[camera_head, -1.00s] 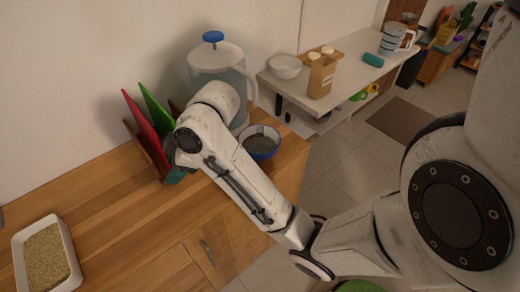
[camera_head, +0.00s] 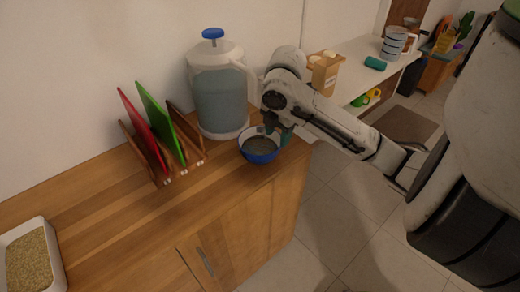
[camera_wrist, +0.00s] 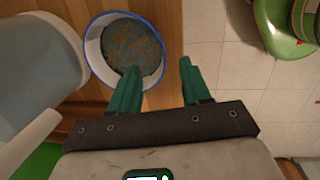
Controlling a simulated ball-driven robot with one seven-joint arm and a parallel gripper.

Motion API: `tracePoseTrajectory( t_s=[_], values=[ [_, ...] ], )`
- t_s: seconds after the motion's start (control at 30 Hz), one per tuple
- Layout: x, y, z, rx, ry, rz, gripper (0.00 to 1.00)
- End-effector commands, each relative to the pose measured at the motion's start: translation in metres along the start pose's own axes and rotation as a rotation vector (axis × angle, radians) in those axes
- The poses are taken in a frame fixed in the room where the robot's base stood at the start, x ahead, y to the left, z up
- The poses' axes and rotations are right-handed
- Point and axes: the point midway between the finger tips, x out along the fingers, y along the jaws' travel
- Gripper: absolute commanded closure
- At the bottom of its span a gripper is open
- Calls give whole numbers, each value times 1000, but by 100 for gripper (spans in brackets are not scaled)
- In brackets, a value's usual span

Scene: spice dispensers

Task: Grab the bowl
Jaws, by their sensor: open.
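In the wrist view the bowl (camera_wrist: 125,45) is at upper left. My gripper (camera_wrist: 160,67) is open and empty there. Its left finger overlaps the bowl's inside, and its right finger is outside over the pale floor. The bowl's right rim shows between them. I cannot tell whether a finger touches the bowl.
A large dispenser (camera_head: 220,100) with a blue knob stands close behind and left of the bowl. A wooden rack (camera_head: 157,170) with red and green boards is farther left. A white tray (camera_head: 60,262) of grain is at front left. The middle of the counter (camera_head: 130,225) is clear.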

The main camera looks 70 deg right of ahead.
Motion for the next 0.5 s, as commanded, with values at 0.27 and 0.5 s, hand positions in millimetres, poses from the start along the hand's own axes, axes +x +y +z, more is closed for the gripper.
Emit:
tracePoseTrajectory(
  t_s=[0.27, 0.5],
  values=[
    [35, 0, -1, 2, 2, 1, 52],
    [56, 0, -4, 3, 1, -1, 52]
  ],
)
